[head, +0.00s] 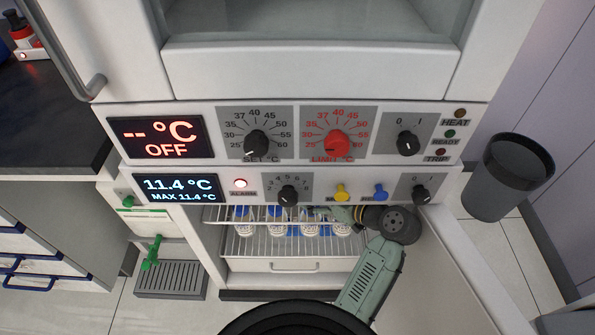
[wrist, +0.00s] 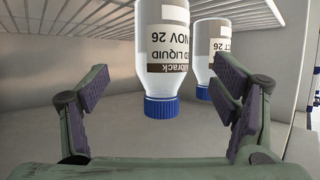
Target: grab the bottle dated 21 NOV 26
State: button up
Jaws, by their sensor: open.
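In the wrist view, a white bottle (wrist: 167,60) with a blue cap appears inverted, cap downward. Its label shows "NOV 26" upside down; the day number does not show. My gripper (wrist: 165,88) is open, with one finger on each side of this bottle in the picture and no visible contact. A second blue-capped bottle (wrist: 203,64) stands behind to the right, its label ending in "CT 26". In the head view, my gripper (head: 322,213) reaches into the lower compartment beside several bottles (head: 245,226); their dates cannot be read there.
A wire shelf (head: 240,246) sits inside the compartment, above a white drawer (head: 265,266). The open door (head: 440,275) stands to the right of my arm. The control panel (head: 300,188) overhangs the opening. A dark bin (head: 510,178) stands at the right.

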jog(key=p+x, duration=0.1)
jog(key=x, duration=0.7)
jog(key=shift+a+p, duration=0.2)
jog(key=shift+p, duration=0.1)
jog(key=shift+c, duration=0.6)
jog(key=c, duration=1.5)
jog(key=shift+w+r, duration=0.1)
jog(key=shift+r, duration=0.05)
